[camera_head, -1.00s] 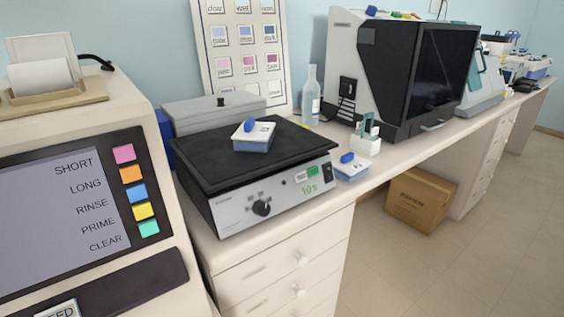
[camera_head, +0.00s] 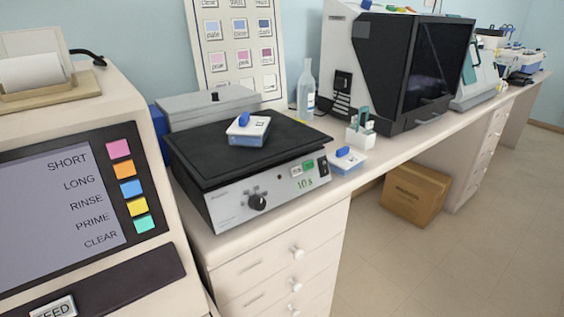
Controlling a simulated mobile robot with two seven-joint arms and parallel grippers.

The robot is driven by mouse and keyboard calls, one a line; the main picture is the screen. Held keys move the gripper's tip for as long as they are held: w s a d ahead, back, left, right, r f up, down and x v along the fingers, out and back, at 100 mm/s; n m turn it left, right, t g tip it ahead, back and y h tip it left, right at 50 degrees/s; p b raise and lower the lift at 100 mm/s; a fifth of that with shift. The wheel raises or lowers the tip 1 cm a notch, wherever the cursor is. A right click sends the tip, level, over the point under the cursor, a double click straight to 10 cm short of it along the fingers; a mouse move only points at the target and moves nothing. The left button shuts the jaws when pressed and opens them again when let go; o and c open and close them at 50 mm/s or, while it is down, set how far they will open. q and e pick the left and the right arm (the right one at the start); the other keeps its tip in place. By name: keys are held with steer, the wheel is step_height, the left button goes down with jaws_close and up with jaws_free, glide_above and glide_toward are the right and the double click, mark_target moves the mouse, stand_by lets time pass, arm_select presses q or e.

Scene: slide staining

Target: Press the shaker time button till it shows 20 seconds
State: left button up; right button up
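The shaker (camera_head: 230,194) stands on the counter in the middle left of the head view, with a black flat platform (camera_head: 205,153) on top. Its grey front has a black knob (camera_head: 257,202), small buttons including a green one (camera_head: 308,165) and a white one (camera_head: 296,171), and a dark switch (camera_head: 324,168) at the right end. Green digits (camera_head: 305,184) under the buttons appear to read 10 s. A blue and white box (camera_head: 249,131) with a blue piece on top sits on the platform. Neither of my grippers is in view.
A stainer with a screen and coloured buttons (camera_head: 131,188) stands close at left. A second blue and white box (camera_head: 346,162) and a white holder (camera_head: 360,138) sit right of the shaker. A bottle (camera_head: 306,90) and a large black machine (camera_head: 400,70) stand behind.

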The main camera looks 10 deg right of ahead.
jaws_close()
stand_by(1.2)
